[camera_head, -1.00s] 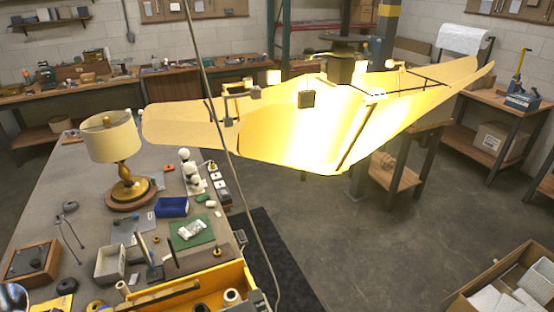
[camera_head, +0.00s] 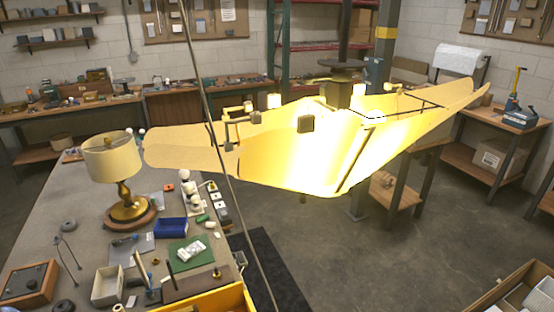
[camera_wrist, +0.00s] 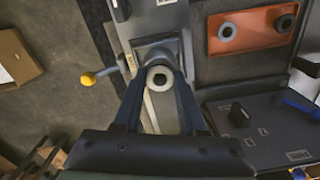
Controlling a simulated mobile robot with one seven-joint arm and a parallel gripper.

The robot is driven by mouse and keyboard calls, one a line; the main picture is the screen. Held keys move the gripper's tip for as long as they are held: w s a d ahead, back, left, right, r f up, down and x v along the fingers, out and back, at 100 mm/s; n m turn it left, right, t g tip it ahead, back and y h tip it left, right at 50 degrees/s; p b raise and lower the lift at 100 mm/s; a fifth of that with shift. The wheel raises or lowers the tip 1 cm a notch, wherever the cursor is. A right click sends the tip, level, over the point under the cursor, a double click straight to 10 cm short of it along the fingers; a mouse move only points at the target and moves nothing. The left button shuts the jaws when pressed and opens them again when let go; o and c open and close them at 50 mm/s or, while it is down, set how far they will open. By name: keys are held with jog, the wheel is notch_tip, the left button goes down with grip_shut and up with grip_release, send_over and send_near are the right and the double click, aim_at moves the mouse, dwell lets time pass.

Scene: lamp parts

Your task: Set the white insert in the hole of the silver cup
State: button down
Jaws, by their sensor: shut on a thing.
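In the wrist view my gripper (camera_wrist: 160,100) has its dark fingers closed around the white insert (camera_wrist: 160,78). The insert shows as a pale ring with a dark hole, seen end on between the fingertips. A grey plate-like surface lies behind it, and how far off it is cannot be told. I cannot make out the silver cup for certain in either current view. My gripper does not show in the head view.
An orange tray (camera_wrist: 250,48) with round parts lies right of the gripper, above a dark box (camera_wrist: 265,125) with a knob. A yellow ball (camera_wrist: 88,79) sticks out at left. The head view shows a lamp (camera_head: 110,160), a blue bin (camera_head: 171,228) and a large glowing panel (camera_head: 290,150).

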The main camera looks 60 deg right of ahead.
jog(key=shift+f, duration=0.15)
jog(key=shift+r+p, duration=0.25)
jog(key=shift+p, duration=0.2)
dwell(0.3)
jog(key=shift+c, duration=2)
grip_release()
jog(key=shift+r, duration=0.1)
notch_tip(320, 180, up, 13)
jog(key=b, duration=0.1)
jog(key=shift+b, duration=0.4)
